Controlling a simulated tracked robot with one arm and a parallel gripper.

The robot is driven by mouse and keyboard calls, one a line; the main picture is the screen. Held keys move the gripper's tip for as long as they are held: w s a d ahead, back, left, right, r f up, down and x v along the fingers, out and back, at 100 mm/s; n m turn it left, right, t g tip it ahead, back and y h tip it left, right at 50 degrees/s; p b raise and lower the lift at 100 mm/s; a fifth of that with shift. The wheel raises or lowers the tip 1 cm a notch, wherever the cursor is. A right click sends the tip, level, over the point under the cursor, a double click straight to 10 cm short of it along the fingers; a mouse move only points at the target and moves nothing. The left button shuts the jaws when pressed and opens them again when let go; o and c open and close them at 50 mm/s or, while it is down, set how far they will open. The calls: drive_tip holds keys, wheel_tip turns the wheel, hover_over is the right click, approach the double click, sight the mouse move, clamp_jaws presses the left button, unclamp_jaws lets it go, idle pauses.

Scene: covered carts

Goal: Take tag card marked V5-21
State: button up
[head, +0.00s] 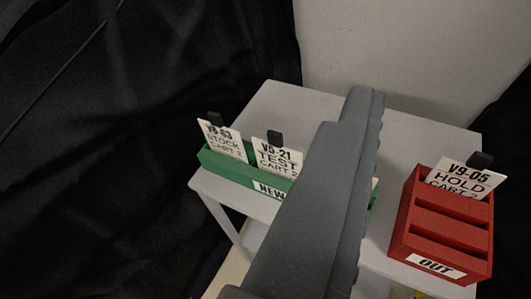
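The tag card marked V5-21 (277,158), which also reads TEST CART 2, stands upright in a green holder (222,169) on a small grey table. A black tab tops the card. My gripper (348,108) reaches up across the middle of the view, to the right of this card and apart from it in the picture. Its two dark grey fingers overlap from this angle, so I cannot tell whether they are open or shut. I see nothing held. The gripper hides the right part of the green holder and its label, of which "NEW" shows.
Left of the V5-21 card, a card marked V8-63 (221,140) stands in the same holder. A red slotted rack (440,238) labelled OUT holds a card marked V9-05 (463,180) at the table's right. Black drapes hang left and right. The grey table (290,100) is bare at the back.

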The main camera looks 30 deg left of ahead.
sight(273, 139)
drive_tip(key=w+a+f+g+y+p, duration=0.1)
drive_tip(key=w+a+f+p, duration=0.45)
drive_tip(key=a, duration=0.25)
drive_tip(key=w+a+f+g+y+p, duration=0.1)
drive_tip(key=w+a+f+y+p, duration=0.1)
drive_tip(key=w+a+f+p, duration=0.45)
drive_tip(key=s+a+f+h+p, duration=0.3)
drive_tip(key=s+f+h+p, duration=0.1)
drive_tip(key=f+p, duration=0.8)
drive_tip(key=shift+m, duration=0.3)
drive_tip(key=x, duration=0.2)
drive_tip(key=r+p+x, duration=0.1)
drive_tip(key=x, duration=0.4)
drive_tip(key=shift+w+a+r+p, duration=0.15)
drive_tip(key=shift+w+p, duration=0.2)
drive_tip(key=shift+f+p+x, duration=0.2)
drive_tip(key=shift+p+x, duration=0.25)
drive_tip(key=shift+x, duration=2.8)
drive_tip(key=shift+s+a, duration=0.1)
clamp_jaws()
